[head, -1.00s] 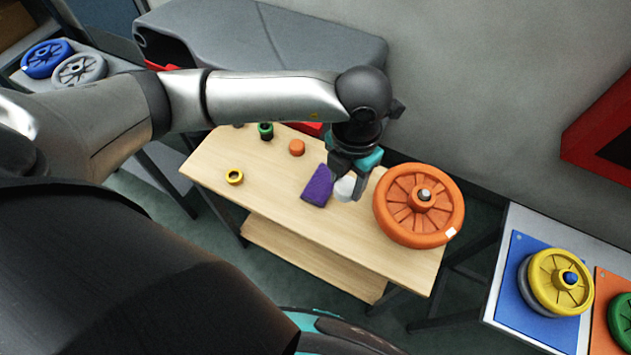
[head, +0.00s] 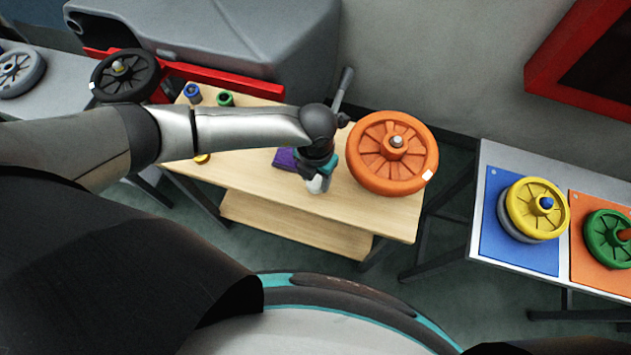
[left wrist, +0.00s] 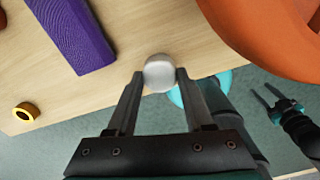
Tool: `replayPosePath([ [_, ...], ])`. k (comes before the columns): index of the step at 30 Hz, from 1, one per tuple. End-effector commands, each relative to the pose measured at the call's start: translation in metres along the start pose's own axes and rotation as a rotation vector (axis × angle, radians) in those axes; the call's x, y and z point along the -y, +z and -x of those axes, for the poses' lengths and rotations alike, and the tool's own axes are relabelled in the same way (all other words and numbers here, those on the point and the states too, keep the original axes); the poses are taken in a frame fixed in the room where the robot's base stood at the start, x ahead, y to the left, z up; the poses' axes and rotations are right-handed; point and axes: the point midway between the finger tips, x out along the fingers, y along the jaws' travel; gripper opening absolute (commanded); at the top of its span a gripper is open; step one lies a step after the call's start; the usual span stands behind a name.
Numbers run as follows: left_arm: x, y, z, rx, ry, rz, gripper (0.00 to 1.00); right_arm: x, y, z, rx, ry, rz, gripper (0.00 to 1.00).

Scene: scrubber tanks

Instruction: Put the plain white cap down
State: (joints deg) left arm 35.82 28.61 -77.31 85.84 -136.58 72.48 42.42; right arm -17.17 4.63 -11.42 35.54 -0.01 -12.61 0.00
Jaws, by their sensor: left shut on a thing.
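The plain white cap (left wrist: 160,72) is between the fingertips of my left gripper (left wrist: 160,79) in the left wrist view. The fingers are shut on its sides. In the head view the left gripper (head: 317,183) points down over the front part of the wooden table (head: 330,208), between the purple block (head: 286,158) and the orange wheel (head: 365,172). The cap is small and partly hidden there. I cannot tell whether it touches the tabletop. My right gripper (left wrist: 276,98) shows at the right of the left wrist view, empty, its fingers apart.
A yellow ring (left wrist: 25,112) lies on the table at left. Blue (head: 192,94) and green (head: 225,99) parts stand at the back. A red rail (head: 230,84) and grey casing (head: 220,35) lie behind.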

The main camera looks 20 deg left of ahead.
Motion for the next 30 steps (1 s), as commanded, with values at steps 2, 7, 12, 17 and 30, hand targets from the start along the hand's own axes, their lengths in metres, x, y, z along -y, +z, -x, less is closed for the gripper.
replayPosePath([
  [2,0.001,-0.001,-0.015,-0.003,-0.001,0.001,0.00,0.000,0.000,-0.005,0.000,0.000,0.000,0.50],
  [7,0.001,-0.001,-0.028,-0.002,-0.001,-0.001,0.00,0.000,0.001,-0.008,0.000,0.000,0.000,0.50],
  [12,0.001,0.000,-0.028,-0.001,-0.001,-0.001,0.00,0.000,0.001,-0.007,0.000,0.000,0.000,0.50],
  [17,0.001,0.000,-0.030,-0.001,-0.001,-0.001,0.00,0.001,0.001,-0.009,0.000,0.000,0.000,0.50],
  [30,0.001,0.000,-0.031,-0.001,-0.001,0.000,0.82,0.001,0.001,-0.010,0.000,-0.001,0.001,0.50],
])
